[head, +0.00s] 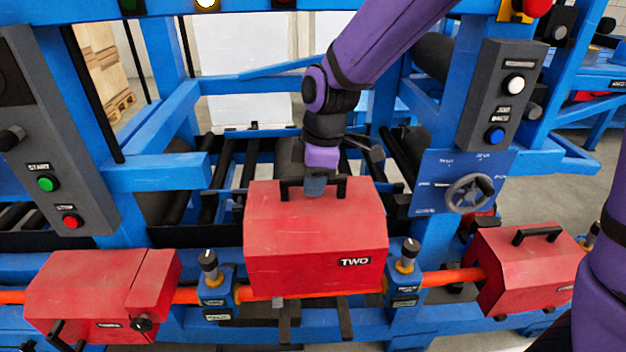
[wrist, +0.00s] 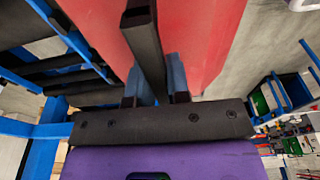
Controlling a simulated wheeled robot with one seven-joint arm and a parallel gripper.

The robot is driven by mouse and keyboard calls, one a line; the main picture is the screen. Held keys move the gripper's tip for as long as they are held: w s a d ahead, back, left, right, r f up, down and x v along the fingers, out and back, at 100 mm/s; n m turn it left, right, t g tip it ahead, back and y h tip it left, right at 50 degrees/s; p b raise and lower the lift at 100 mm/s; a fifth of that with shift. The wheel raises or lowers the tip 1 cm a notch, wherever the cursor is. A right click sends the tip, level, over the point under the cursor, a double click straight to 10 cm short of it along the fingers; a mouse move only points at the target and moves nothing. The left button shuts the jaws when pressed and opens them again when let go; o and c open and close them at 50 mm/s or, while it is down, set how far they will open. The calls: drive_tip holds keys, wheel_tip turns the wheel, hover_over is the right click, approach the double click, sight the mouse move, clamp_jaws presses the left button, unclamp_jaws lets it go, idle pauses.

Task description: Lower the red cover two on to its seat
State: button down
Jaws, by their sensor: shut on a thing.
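The red cover two (head: 316,235) is a box with a sloped top, a "TWO" label on its front and a black handle on top. In the head view it stands at the middle, in front of the blue frame, between two blue brackets. My gripper (head: 316,187) is shut on its black handle from above. In the wrist view the black handle (wrist: 146,50) runs between the fingers of my gripper (wrist: 155,88), with the red cover beyond. An orange bar (head: 262,293) shows along the cover's lower edge. The seat under the cover is hidden, so I cannot tell whether the cover touches it.
Another red cover (head: 100,285) is at the left and a red cover with a black handle (head: 530,265) at the right. Blue brackets with black knobs stand close on both sides, the left (head: 215,285) and the right (head: 405,280). A handwheel (head: 468,194) is at the right.

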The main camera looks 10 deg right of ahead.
drive_tip(key=shift+f, duration=0.2)
wheel_tip(320, 180, down, 19)
idle(3.7)
drive_tip(key=shift+f, duration=0.1)
drive_tip(key=shift+s+f, duration=0.1)
drive_tip(key=shift+f, duration=0.25)
idle(1.1)
drive_tip(key=c, duration=1)
unclamp_jaws()
drive_tip(key=shift+r, duration=0.1)
drive_tip(key=r, duration=0.3)
drive_tip(key=d+r, duration=0.1)
drive_tip(key=r, duration=0.6)
drive_tip(key=shift+d+r, duration=0.25)
drive_tip(key=shift+d, duration=0.05)
